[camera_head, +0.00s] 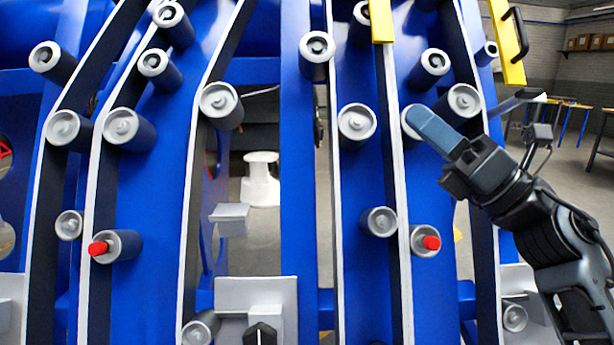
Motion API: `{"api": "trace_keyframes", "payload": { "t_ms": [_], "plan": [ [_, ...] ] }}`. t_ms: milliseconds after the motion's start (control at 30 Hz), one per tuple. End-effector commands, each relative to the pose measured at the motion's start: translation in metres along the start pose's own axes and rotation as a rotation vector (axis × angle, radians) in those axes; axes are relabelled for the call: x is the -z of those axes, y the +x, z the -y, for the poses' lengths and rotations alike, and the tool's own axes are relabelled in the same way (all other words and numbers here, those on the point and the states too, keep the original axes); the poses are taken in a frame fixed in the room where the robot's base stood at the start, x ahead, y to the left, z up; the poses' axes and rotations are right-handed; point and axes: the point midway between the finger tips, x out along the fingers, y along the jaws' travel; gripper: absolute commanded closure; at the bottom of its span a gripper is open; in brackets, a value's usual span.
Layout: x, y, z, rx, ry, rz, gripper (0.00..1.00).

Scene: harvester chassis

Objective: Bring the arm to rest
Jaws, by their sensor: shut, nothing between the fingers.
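My gripper (433,131) is at the right of the head view, on the end of my dark arm, which reaches in from the lower right. Its blue-grey fingers are shut with nothing between them. The fingertips point up and left and overlap a grey roller end in the picture; I cannot tell whether they touch it. The blue harvester chassis (262,70) fills most of the view behind the gripper.
Dark belts with pale edges run over many grey-capped rollers (357,122). Red caps (98,248) sit on two rollers. A yellow bar (507,42) with a black handle is at upper right. Open floor (585,190) and tables show at far right.

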Motion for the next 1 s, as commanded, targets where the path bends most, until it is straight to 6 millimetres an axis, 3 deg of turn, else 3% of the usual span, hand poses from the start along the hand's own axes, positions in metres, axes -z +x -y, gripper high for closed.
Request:
{"api": "trace_keyframes", "payload": {
  "t_ms": [467, 767, 1000],
  "plan": [
    [0.084, -0.087, -0.04, 0.029, 0.76, 0.453, 1.0],
    [0.144, -0.165, -0.07, 0.109, 1.185, 0.707, 1.0],
    [0.19, -0.234, -0.107, 0.209, 1.484, 0.902, 1.0]
  ]
}}
